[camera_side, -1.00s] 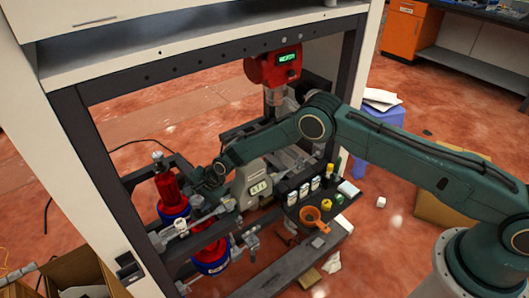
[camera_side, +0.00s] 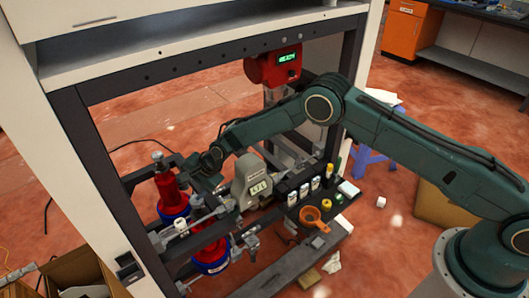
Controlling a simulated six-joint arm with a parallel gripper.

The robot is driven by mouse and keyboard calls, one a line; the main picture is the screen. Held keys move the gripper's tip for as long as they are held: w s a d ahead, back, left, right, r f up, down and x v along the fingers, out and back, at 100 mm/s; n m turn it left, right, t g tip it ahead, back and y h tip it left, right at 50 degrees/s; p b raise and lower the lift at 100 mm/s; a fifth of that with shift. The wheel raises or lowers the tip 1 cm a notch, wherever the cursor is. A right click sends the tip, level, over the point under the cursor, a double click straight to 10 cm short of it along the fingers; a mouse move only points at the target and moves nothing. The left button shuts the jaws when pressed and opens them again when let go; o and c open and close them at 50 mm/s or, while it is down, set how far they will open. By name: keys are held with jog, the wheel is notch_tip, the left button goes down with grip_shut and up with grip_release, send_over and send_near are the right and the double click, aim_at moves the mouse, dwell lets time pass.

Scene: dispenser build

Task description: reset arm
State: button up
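My gripper (camera_side: 197,172) is at the left end of my green arm, beside the upper red bottle (camera_side: 169,191) with its blue band. It is small and dark here, and I cannot tell whether its fingers are open or shut or whether they touch anything. The red dispenser head (camera_side: 272,68) with a green lit display hangs under the frame's top beam, behind my arm. A grey device (camera_side: 252,180) with a small display stands right of my gripper. My forearm covers part of the space under the dispenser head.
A dark tray (camera_side: 328,205) holds several small vials, a yellow-capped one and an orange funnel (camera_side: 313,216). A second red and blue bottle (camera_side: 212,256) sits lower down. The dark frame post (camera_side: 100,170) stands at the left. A blue stool (camera_side: 372,155) is behind my arm.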

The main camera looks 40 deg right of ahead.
jog(key=s+d+r+n+h, duration=0.1)
jog(key=s+d+r+n, duration=0.2)
jog(key=r, duration=0.5)
jog(key=s+d+r+n, duration=0.15)
jog(key=d+r, duration=0.25)
jog(key=r, duration=0.5)
jog(key=s+d+r+n+h, duration=0.1)
jog(key=s+d+r+n, duration=0.1)
jog(key=s+d+r, duration=0.4)
jog(key=s+d+r+n+h, duration=0.1)
jog(key=s+d+r+n, duration=0.3)
jog(key=r, duration=0.5)
jog(key=s+d+r, duration=0.3)
jog(key=s+d, duration=0.1)
jog(key=s, duration=0.4)
jog(key=s+d+r, duration=0.3)
jog(key=s+d, duration=0.1)
jog(key=s, duration=0.4)
jog(key=s+d+f+n, duration=0.1)
jog(key=s, duration=0.7)
jog(key=s+d+f+n+h, duration=0.1)
jog(key=s+d, duration=0.1)
jog(key=s, duration=0.6)
jog(key=shift+d, duration=0.3)
jog(key=shift+c, duration=0.2)
